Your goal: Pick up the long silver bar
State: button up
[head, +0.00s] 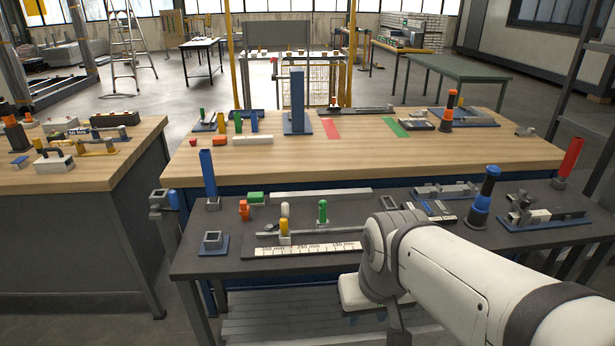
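A long, slim silver-grey bar (320,195) lies flat on the dark front table, running left to right across its middle. My white arm enters from the lower right and bends down over the table's front edge. My gripper's fingers do not show, so I cannot see whether they hold anything.
A green-topped peg (323,211) and a white-topped peg (285,210) stand in front. A white ruler plate (308,249) lies nearer. A blue and black post (484,196) stands at right. The wooden table (400,155) is behind.

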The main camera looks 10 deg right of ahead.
aim_at(352, 194)
jog(key=i, duration=1)
jog(key=z, duration=0.05)
